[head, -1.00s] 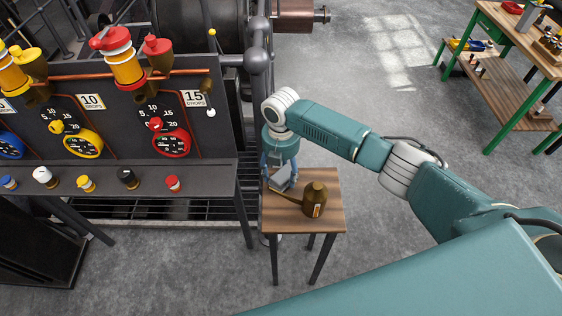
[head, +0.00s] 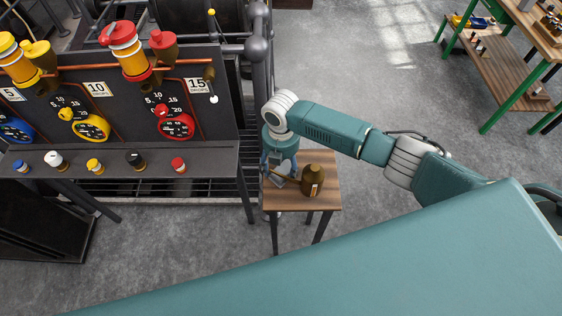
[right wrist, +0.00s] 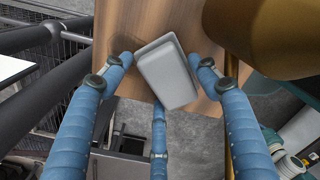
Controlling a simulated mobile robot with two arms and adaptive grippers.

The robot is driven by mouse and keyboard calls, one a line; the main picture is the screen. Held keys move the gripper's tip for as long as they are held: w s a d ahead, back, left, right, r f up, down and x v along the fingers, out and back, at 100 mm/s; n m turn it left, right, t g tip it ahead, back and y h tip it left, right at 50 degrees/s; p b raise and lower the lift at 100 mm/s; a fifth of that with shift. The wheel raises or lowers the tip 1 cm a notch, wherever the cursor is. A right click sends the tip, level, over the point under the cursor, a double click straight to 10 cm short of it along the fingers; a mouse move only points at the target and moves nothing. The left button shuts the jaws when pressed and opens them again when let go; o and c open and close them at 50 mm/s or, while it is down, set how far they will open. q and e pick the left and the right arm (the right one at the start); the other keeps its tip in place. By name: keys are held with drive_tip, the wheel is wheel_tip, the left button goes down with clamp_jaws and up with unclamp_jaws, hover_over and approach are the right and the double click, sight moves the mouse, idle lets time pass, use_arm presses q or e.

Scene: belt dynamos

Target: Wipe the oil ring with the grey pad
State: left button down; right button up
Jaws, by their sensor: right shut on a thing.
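My right gripper (head: 276,172) points down at the left edge of a small wooden table. It is shut on the grey pad (head: 279,182). In the right wrist view the pad (right wrist: 168,72) is a light grey rounded block, tilted between the blue fingers of the gripper (right wrist: 165,78). Bare wood and, lower down, the floor show behind it. My left gripper is out of view.
The small wooden table (head: 324,162) carries a brown long-spouted oil can (head: 312,180) close to the gripper's right. A dark panel with gauges (head: 60,115) and a shelf of knobs stands left. A green-framed bench (head: 497,68) is at the upper right. Grey floor lies open between.

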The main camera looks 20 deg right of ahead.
wheel_tip(320, 180, up, 6)
drive_tip(key=p, duration=0.6)
wheel_tip(320, 180, up, 3)
drive_tip(key=p, duration=0.3)
drive_tip(key=shift+r, duration=0.1)
drive_tip(key=shift+w, duration=0.1)
idle(0.6)
